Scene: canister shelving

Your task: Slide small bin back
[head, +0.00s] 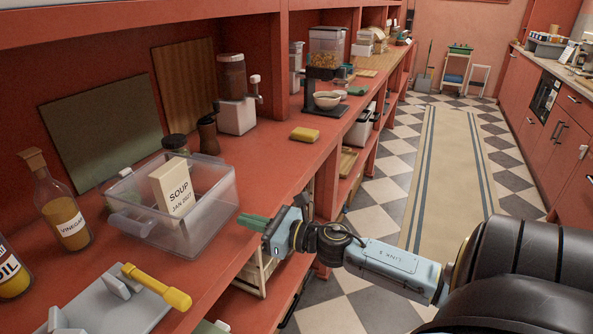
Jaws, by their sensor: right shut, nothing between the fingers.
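The small bin (206,232) is a clear, translucent open box on the red counter. It stands near the front edge of the counter and has a rounded handle on its left front side. A cream soup box labelled "SOUP JAN 2027" (173,188) stands in it, slightly tilted. My right gripper (243,220) comes in from the right with its green fingers shut and empty. Its fingertips are right beside the bin's right corner; I cannot tell whether they touch it. My left gripper is not in view.
A vinegar bottle (68,222) and an oil bottle (10,272) stand left of the bin. A jar (175,145) and a dark grinder (208,135) stand behind it. A grey device with a yellow handle (157,286) lies in front. A yellow sponge (304,134) lies farther along.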

